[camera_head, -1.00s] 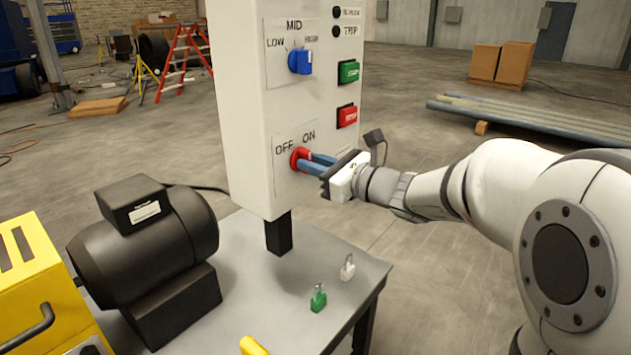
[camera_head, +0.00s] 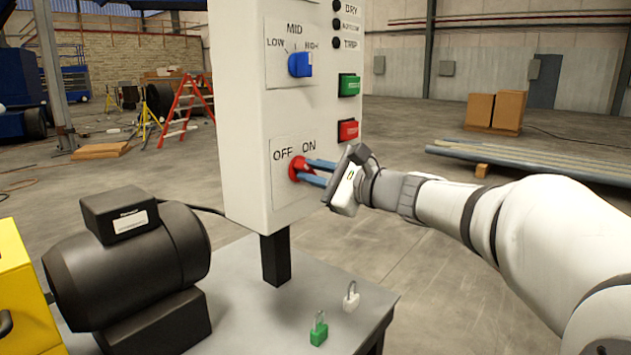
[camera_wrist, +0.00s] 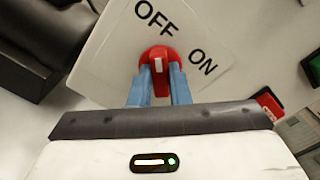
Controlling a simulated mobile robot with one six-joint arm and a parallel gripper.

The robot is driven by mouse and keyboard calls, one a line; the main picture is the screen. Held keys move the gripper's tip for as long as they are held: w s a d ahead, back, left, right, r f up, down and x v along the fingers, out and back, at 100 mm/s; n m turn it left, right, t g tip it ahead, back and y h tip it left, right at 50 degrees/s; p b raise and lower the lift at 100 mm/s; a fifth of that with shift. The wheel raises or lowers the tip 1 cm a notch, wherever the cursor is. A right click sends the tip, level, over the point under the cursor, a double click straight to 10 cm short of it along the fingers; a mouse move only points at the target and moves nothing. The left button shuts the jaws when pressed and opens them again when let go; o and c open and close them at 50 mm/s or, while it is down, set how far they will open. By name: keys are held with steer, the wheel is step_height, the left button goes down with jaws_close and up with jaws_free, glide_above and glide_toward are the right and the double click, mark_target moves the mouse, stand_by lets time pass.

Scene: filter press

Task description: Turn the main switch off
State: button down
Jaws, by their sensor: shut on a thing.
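The main switch is a red rotary knob (camera_head: 298,170) low on the white control panel, below the OFF and ON labels. It also shows in the wrist view (camera_wrist: 158,58), where its white mark lines up roughly with the word OFF. My gripper (camera_head: 305,171) reaches in from the right, its blue fingers shut on either side of the knob's handle. In the wrist view my gripper (camera_wrist: 161,72) straddles the handle, and the fingers hide part of the knob.
Above the switch are a blue LOW-MID-HIGH selector (camera_head: 300,64), a green button (camera_head: 349,85) and a red button (camera_head: 348,130). A black motor (camera_head: 125,260) stands on the grey table (camera_head: 250,330), with green (camera_head: 318,330) and white (camera_head: 351,298) padlocks.

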stand_by(0.4)
steer(key=c, duration=1.4)
jaws_free()
steer(key=shift+o, duration=0.2)
steer(key=shift+s, duration=0.1)
steer(key=p+v, duration=0.1)
steer(key=v, duration=0.6)
steer(key=shift+s+d+p, duration=0.25)
steer(key=shift+d+p, duration=0.05)
steer(key=shift+p, duration=0.05)
